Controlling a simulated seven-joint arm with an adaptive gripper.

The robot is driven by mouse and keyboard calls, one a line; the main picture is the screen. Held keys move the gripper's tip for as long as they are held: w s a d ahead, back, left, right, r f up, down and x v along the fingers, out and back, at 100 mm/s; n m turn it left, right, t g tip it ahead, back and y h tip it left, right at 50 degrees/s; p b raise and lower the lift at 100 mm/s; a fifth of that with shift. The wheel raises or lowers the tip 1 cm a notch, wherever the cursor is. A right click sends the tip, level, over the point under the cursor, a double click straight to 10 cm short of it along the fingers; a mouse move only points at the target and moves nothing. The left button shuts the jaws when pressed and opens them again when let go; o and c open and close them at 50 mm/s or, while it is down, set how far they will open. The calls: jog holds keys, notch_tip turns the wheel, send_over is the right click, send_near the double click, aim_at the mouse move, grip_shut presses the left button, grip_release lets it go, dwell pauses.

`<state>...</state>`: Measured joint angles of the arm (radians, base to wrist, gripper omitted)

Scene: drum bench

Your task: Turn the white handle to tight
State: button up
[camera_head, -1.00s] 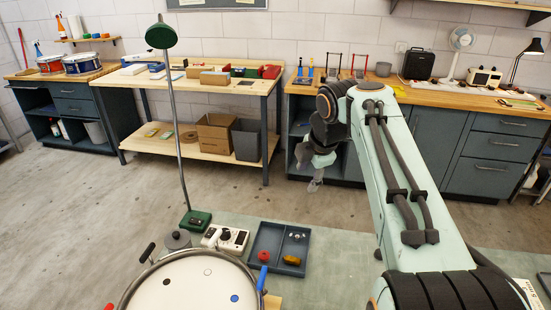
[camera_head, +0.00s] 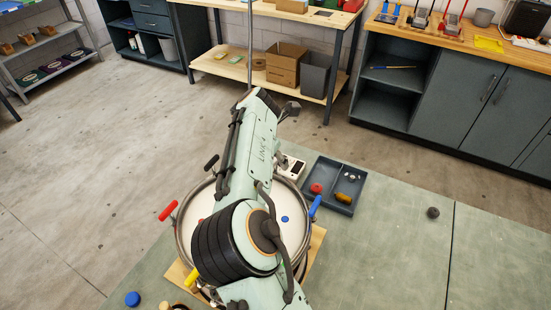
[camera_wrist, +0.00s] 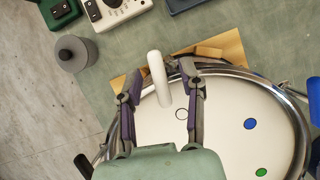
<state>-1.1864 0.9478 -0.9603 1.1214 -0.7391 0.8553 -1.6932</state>
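The drum has a white head (camera_wrist: 222,105) with coloured dots and a metal rim. It also shows in the head view (camera_head: 290,235), partly covered by my arm. The white handle (camera_wrist: 156,80) stands at the drum's rim in the wrist view, with its rounded end toward the top of the picture. My gripper (camera_wrist: 162,72) is open, with one finger on each side of the white handle and a visible gap on both sides. I cannot tell its height relative to the handle. In the head view my arm hides the white handle and the gripper's fingers.
Around the drum are a red handle (camera_head: 167,210), a blue handle (camera_head: 314,206), a black handle (camera_head: 211,162) and a yellow handle (camera_head: 193,276). A dark tray (camera_head: 346,200) with small parts lies behind right. A grey pot (camera_wrist: 74,52) stands near the drum. The bench's right side is mostly clear.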

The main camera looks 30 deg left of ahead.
jog(key=shift+f, duration=0.1)
grip_shut()
jog(key=shift+m, duration=0.4)
jog(key=m+h, duration=0.1)
jog(key=m, duration=0.1)
jog(key=m+h, duration=0.1)
jog(key=m, duration=0.1)
jog(key=shift+w+f+m+g, duration=0.1)
jog(key=shift+m+g, duration=0.2)
jog(key=shift+g, duration=0.1)
jog(key=m+g+h, duration=0.1)
jog(key=m, duration=0.3)
jog(key=shift+m, duration=0.3)
jog(key=shift+d+m+g+h, duration=0.1)
jog(key=shift+m+g+h, duration=0.2)
jog(key=shift+m, duration=0.2)
grip_release()
